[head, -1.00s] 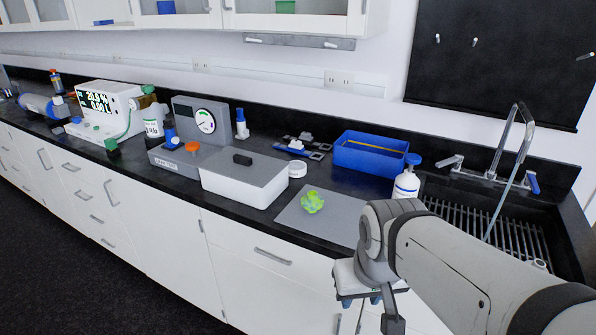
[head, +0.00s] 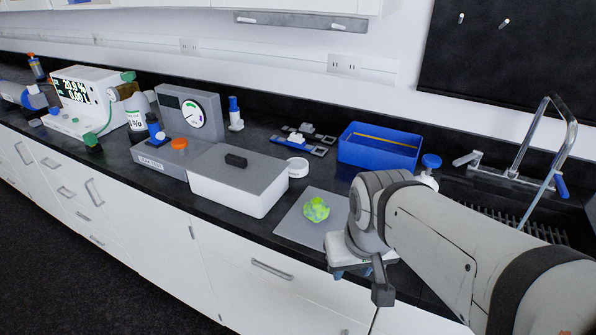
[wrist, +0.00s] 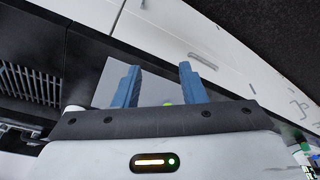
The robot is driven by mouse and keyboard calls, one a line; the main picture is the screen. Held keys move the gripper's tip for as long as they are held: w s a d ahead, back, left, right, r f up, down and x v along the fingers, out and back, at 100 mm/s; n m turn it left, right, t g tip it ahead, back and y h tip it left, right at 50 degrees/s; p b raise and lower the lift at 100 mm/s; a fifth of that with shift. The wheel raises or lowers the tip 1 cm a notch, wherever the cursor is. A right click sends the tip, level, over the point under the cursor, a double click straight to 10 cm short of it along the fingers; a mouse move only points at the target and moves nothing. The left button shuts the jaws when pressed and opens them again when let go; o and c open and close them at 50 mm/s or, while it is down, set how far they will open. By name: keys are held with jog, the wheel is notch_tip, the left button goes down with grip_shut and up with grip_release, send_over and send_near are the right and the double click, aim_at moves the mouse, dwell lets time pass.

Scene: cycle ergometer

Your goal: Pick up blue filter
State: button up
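A blue-topped white piece (head: 235,113) stands at the back, right of the gauge. I cannot tell which of these is the blue filter. My gripper (head: 358,276) is at the counter's front edge by the grey mat, well right of both and apart from them. In the wrist view my gripper (wrist: 159,75) has its two blue fingers spread with nothing between them held. No blue filter shows in the wrist view.
A white lidded box (head: 240,183) and a grey unit with an orange knob (head: 179,144) stand left of the grey mat (head: 293,226). A crumpled green item (head: 316,209) lies on the mat. A blue bin (head: 379,148) is behind; the sink (head: 520,228) is right.

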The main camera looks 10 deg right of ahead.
aim_at(317, 201)
jog(key=shift+o, duration=0.7)
jog(key=shift+w, duration=0.15)
jog(key=o, duration=0.6)
jog(key=shift+n+t, duration=0.3)
jog(key=w, duration=1)
jog(key=shift+a+r, duration=0.2)
jog(key=shift+r, duration=0.15)
jog(key=o, duration=0.4)
jog(key=shift+n+t, duration=0.3)
jog(key=shift+t, duration=0.2)
jog(key=w+f, duration=0.1)
jog(key=w, duration=0.4)
jog(key=w+f, duration=0.1)
jog(key=w, duration=0.4)
jog(key=w+f, duration=0.1)
jog(key=w, duration=0.4)
jog(key=shift+w+a+f+p, duration=0.15)
jog(key=shift+f+p, duration=0.05)
jog(key=shift+p, duration=0.15)
jog(key=shift+c, duration=0.2)
jog(key=shift+w+f, duration=0.45)
jog(key=shift+f, duration=0.15)
jog(key=shift+p+x, duration=0.65)
jog(key=shift+x, duration=2.65)
